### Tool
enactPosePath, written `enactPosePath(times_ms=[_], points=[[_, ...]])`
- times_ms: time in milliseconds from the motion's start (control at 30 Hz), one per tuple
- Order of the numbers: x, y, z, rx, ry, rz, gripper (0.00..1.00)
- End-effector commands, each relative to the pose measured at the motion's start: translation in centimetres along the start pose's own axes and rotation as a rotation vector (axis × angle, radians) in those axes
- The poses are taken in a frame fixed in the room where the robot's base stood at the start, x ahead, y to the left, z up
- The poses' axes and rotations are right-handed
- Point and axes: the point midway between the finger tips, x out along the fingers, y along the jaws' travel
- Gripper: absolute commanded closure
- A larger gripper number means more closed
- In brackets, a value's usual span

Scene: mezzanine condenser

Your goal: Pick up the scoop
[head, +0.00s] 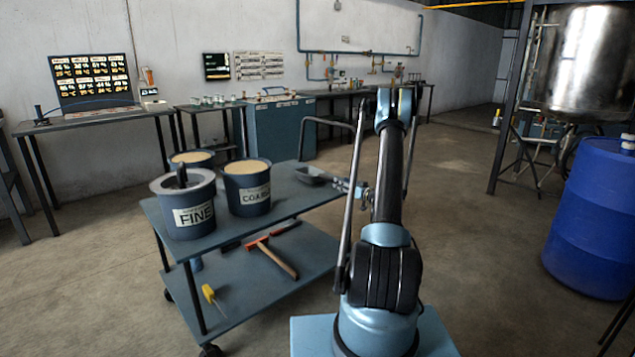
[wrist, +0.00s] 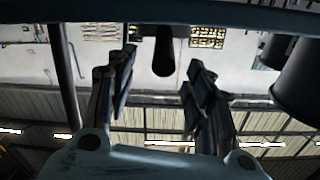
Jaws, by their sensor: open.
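The scoop (head: 312,176) is dark grey and lies at the right end of the cart's upper shelf in the head view, its handle side towards my gripper. My gripper (head: 350,187) is just right of it, at the shelf's edge, partly hidden behind my arm. In the wrist view, which is upside down, a dark rounded bar that looks like the scoop's handle (wrist: 164,55) shows between the fingertips of my open gripper (wrist: 162,68). Gaps show on both sides of it. I cannot tell exactly how deep it sits between the fingers.
The cart's upper shelf (head: 225,229) holds a FINE bucket (head: 193,217) with a dark object standing in it, a COARSE bucket (head: 248,190) and a third bucket (head: 193,156). A hammer (head: 278,259) lies on the lower shelf. A blue drum (head: 595,215) stands at right.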

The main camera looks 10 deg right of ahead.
Motion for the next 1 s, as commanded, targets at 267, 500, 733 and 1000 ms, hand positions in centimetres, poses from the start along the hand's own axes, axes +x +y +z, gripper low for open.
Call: enactPosePath(times_ms=[267, 500, 733, 1000], points=[[4.4, -0.1, 0.1, 0.0, -0.001, -0.001, 0.52], [5.5, -0.1, 0.1, 0.0, 0.0, -0.001, 0.52], [7.8, -0.4, 0.6, 0.0, -0.001, -0.002, 0.52], [10.5, -0.4, 0.6, 0.0, 0.0, 0.0, 0.52]])
